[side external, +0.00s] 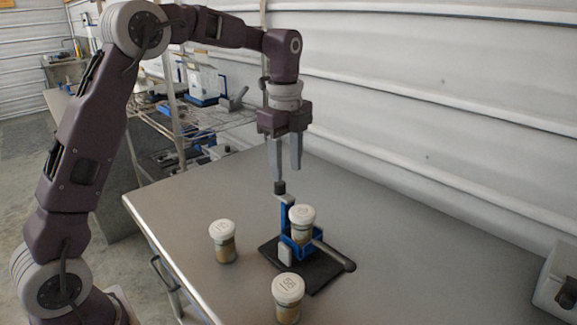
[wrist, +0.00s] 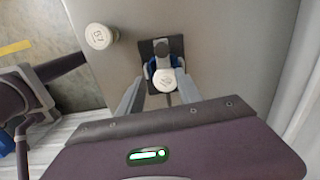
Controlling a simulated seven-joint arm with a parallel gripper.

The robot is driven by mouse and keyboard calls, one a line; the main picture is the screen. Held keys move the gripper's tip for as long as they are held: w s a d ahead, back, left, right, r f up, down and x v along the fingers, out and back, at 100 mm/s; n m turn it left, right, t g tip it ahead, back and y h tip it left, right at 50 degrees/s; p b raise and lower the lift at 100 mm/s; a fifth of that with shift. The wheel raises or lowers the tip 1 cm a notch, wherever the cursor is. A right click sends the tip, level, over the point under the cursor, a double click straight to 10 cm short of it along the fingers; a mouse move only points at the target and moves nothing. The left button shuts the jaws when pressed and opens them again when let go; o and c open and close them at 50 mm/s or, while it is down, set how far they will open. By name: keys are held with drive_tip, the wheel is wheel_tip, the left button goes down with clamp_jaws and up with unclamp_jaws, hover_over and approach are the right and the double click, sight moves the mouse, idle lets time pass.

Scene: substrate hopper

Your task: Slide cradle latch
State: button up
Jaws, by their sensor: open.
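A blue cradle (side external: 287,215) stands on a black base plate (side external: 318,280) on the metal table. A jar with a white lid (side external: 302,218) sits in the cradle; its lid also shows in the wrist view (wrist: 166,80). A black knob (side external: 279,187) tops the cradle's post, and a grey rod with a dark end (side external: 349,266) sticks out to the right. I cannot tell which part is the latch. My gripper (side external: 286,172) is open and empty, pointing down just above the knob. In the wrist view its fingers (wrist: 158,92) flank the cradle from below.
One lidded jar (side external: 223,242) stands left of the cradle and another (side external: 288,298) stands in front. A grey-white device (side external: 556,280) is at the right edge. The table (side external: 420,260) is clear between them. A corrugated wall runs behind the table.

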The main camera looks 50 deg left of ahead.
drive_tip(key=shift+w+a+f+m, duration=0.2)
drive_tip(key=shift+w+f+m, duration=0.25)
drive_tip(key=shift+f, duration=0.1)
drive_tip(key=shift+w+a, duration=0.1)
drive_tip(key=shift+a, duration=0.2)
drive_tip(key=a, duration=0.2)
drive_tip(key=shift+a, duration=0.3)
wheel_tip(320, 180, down, 4)
drive_tip(key=shift+d+r, duration=0.1)
drive_tip(key=shift+f, duration=0.6)
drive_tip(key=c, duration=0.9)
